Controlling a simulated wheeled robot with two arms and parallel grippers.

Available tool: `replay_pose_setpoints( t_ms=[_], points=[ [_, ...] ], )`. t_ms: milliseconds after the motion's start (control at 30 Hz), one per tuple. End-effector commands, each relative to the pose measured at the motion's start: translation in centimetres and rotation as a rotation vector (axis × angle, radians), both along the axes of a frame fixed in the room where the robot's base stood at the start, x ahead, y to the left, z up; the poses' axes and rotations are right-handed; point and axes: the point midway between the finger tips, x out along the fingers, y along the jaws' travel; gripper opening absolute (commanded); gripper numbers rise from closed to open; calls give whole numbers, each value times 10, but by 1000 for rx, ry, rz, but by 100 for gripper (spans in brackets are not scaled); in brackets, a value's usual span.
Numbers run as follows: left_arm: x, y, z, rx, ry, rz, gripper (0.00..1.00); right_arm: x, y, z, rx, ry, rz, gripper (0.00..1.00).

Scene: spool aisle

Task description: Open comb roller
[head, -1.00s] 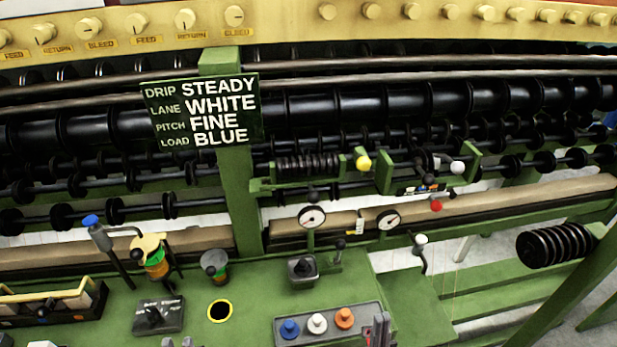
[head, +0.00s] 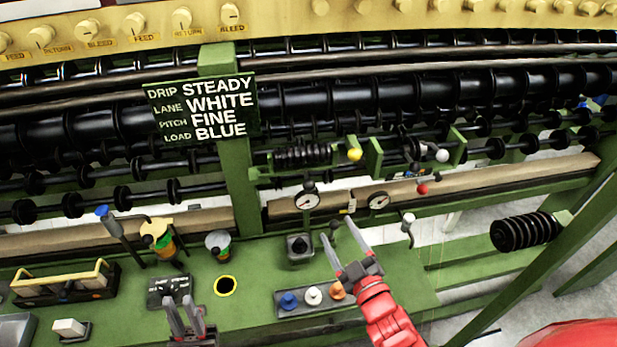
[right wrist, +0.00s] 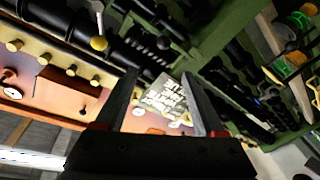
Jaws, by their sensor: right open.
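A black finely ridged roller (head: 303,156) sits in a green bracket right of the sign post, with a yellow ball knob (head: 355,154) at its right end. The yellow knob also shows in the right wrist view (right wrist: 99,43). No label names the comb roller. My right gripper (head: 339,231) is open and empty over the green bench, below and apart from the roller and knob. In the right wrist view its fingers (right wrist: 160,74) are spread with nothing between them. My left gripper (head: 179,299) has its fingers apart, empty, at the bench's front.
A sign (head: 203,107) reads drip steady, lane white, pitch fine, load blue. A white ball knob (head: 441,155) and red knob (head: 422,189) stand to the right. Two gauges (head: 307,200), a small lever (head: 409,221) and coloured buttons (head: 313,295) lie near my right gripper. A large ridged roller (head: 525,233) sticks out at right.

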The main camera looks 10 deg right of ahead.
Motion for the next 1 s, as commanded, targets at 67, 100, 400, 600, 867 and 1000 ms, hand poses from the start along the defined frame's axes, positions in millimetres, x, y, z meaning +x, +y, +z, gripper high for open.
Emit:
replay_pose_setpoints(
  t_ms=[67, 100, 400, 600, 867, 1000],
  points=[
    [0, 0, 1, 0, 0, 0, 23, -1, 2, -3, -17, 26, -1, 71],
    [0, 0, 0, 0, 0, 0, 23, 0, 3, -5, -22, 32, -1, 71],
    [0, 0, -30, 0, 0, 0, 23, 37, 12, -10, -21, 31, 0, 71],
    [0, 0, -26, 0, 0, 0, 23, 77, 22, 0, -18, 32, 1, 71],
    [0, 0, -9, 0, 0, 0, 23, 126, 32, -2, -19, 37, -2, 71],
    [0, 0, -2, 0, 0, 0, 23, 147, 38, -1, -18, 34, -2, 71]
  ],
)
